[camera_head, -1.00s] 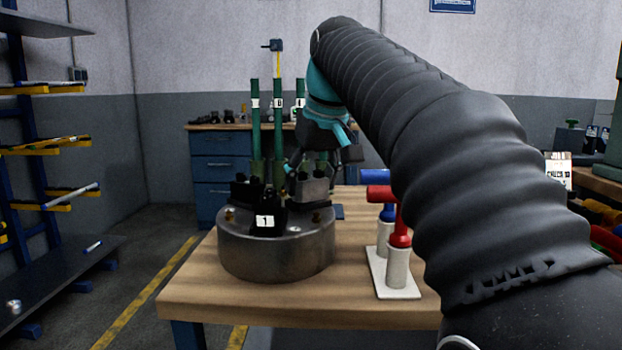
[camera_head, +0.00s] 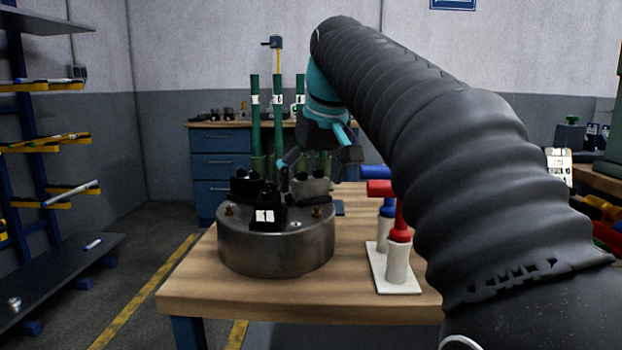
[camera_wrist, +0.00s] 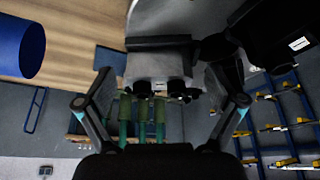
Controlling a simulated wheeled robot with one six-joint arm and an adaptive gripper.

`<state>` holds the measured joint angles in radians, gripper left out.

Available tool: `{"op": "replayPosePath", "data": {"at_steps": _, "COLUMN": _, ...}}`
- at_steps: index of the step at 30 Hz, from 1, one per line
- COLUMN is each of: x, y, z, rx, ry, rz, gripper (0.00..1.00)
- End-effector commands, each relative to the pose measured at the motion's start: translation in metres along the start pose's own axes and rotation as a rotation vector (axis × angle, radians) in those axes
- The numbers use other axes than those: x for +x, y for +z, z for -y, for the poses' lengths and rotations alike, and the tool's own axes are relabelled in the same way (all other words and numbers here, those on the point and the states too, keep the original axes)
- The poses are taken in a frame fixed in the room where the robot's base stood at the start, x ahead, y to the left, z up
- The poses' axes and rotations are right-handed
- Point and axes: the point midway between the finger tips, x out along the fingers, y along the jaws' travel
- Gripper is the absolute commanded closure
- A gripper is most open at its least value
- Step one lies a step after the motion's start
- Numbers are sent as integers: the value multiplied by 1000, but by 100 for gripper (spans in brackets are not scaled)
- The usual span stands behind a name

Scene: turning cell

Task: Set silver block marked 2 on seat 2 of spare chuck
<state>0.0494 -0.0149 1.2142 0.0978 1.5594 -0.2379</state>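The spare chuck (camera_head: 275,247) is a round steel body on the wooden table. The silver block (camera_head: 312,190) sits on top of it at the back right; it also shows in the wrist view (camera_wrist: 155,66), with two dark round holes or bolts facing the camera. I cannot read a 2 on it, and its underside contact is hidden. My gripper (camera_head: 292,168) is just above and behind the block. In the wrist view, its two fingers (camera_wrist: 162,82) stand spread on either side of the block, with visible gaps. A black block marked 1 (camera_head: 267,217) sits at the chuck's front.
Another dark block (camera_head: 243,187) is at the chuck's back left. Red and blue-handled tools (camera_head: 399,240) stand on a white base to the right. Green posts (camera_head: 278,125) rise behind the chuck. The wooden table's (camera_head: 230,298) front edge is clear.

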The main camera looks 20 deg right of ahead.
Motion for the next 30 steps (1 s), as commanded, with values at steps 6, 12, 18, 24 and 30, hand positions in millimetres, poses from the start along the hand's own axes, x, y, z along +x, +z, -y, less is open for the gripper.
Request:
{"op": "replayPosePath", "data": {"at_steps": 6, "x": -1, "y": 0, "z": 0, "rx": 0, "ry": 0, "rz": 1, "gripper": 7}}
{"op": "replayPosePath", "data": {"at_steps": 12, "x": -20, "y": -1, "z": 0, "rx": 0, "ry": 1, "rz": -2, "gripper": 7}}
{"op": "replayPosePath", "data": {"at_steps": 18, "x": -56, "y": -1, "z": 0, "rx": 0, "ry": 1, "rz": -3, "gripper": 7}}
{"op": "replayPosePath", "data": {"at_steps": 24, "x": -86, "y": -1, "z": 0, "rx": 0, "ry": 0, "rz": -3, "gripper": 7}}
{"op": "replayPosePath", "data": {"at_steps": 30, "x": -108, "y": -1, "z": 0, "rx": 0, "ry": 0, "rz": -1, "gripper": 7}}
